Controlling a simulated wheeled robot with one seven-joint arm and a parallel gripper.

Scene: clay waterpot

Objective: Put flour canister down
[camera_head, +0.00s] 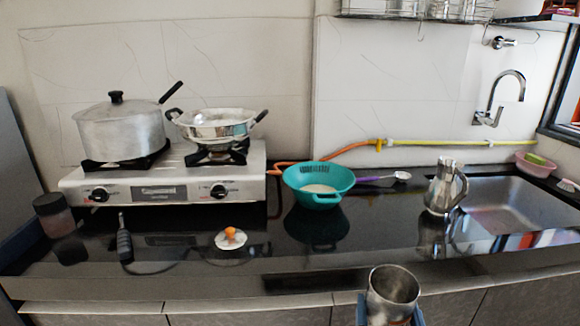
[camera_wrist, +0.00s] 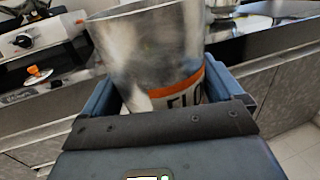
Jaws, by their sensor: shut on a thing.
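The flour canister (camera_wrist: 150,50) is a metal cylinder with an orange band and a label reading "FLO" near its base. My gripper (camera_wrist: 170,98) is shut on its lower part, with a blue finger on each side. In the head view the canister (camera_head: 394,290) is upright and open-topped at the bottom of the picture, in front of the counter's front edge. My gripper (camera_head: 390,312) shows there as blue parts around it. The black countertop (camera_head: 345,260) lies behind the canister. The canister's bottom is hidden in the head view.
A teal colander (camera_head: 318,200) and a steel jug (camera_head: 443,190) stand on the counter, with a sink (camera_head: 515,205) at right. The gas stove (camera_head: 165,185) with two pots is at left. A small lid with an orange knob (camera_head: 230,237) lies before it. The front strip between is clear.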

